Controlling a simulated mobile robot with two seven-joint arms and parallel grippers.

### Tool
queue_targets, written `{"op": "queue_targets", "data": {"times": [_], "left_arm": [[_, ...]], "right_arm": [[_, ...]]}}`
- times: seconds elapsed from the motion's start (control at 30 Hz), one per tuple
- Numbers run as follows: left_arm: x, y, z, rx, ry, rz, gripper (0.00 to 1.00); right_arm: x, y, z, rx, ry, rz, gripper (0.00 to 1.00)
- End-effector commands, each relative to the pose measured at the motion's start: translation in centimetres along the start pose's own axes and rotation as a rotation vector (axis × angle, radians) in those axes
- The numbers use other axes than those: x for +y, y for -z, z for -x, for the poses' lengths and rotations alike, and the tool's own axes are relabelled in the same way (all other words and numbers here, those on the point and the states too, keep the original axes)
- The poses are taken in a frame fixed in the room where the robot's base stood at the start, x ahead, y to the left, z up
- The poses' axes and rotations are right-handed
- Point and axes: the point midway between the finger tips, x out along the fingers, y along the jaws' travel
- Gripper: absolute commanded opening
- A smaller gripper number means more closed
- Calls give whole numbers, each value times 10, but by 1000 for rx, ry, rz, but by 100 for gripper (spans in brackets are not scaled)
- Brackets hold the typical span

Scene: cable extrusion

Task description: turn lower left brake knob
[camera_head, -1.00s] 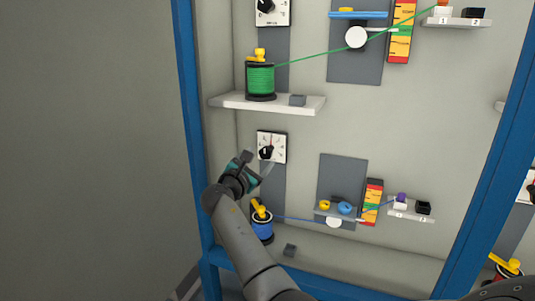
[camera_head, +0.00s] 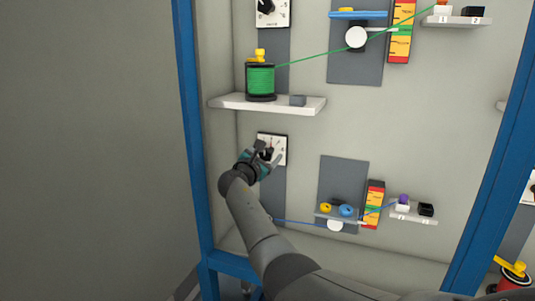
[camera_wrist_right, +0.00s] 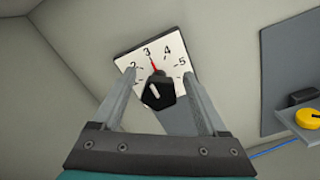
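The lower left brake dial is a white square plate (camera_head: 281,145) below the shelf with the green spool; my gripper covers part of it. In the right wrist view its plate (camera_wrist_right: 172,50) shows 2, 3, 4 and 5, with a red line near 3. The black brake knob (camera_wrist_right: 159,94) has a white mark tilted to the upper left. My right gripper (camera_head: 267,149) is at the dial. In the wrist view the right gripper (camera_wrist_right: 160,75) is open, one finger on each side of the knob, with gaps showing. My left gripper is not in view.
A white shelf (camera_head: 230,102) with a green spool (camera_head: 260,80) is just above. A blue cable (camera_head: 300,221) runs right from behind my arm to small pulleys and a ledge (camera_head: 408,218). Blue frame posts (camera_head: 187,120) stand at both sides. My arm hides the blue spool.

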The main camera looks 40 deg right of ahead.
Motion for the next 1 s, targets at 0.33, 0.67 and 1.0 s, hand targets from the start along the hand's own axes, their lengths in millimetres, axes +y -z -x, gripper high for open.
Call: {"op": "queue_targets", "data": {"times": [0.33,0.67,1.0], "left_arm": [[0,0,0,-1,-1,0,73],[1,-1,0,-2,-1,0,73],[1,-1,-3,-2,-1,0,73]], "right_arm": [[0,0,0,0,0,1,37],[0,0,0,0,0,1,0],[-1,1,0,0,0,-33,0]]}}
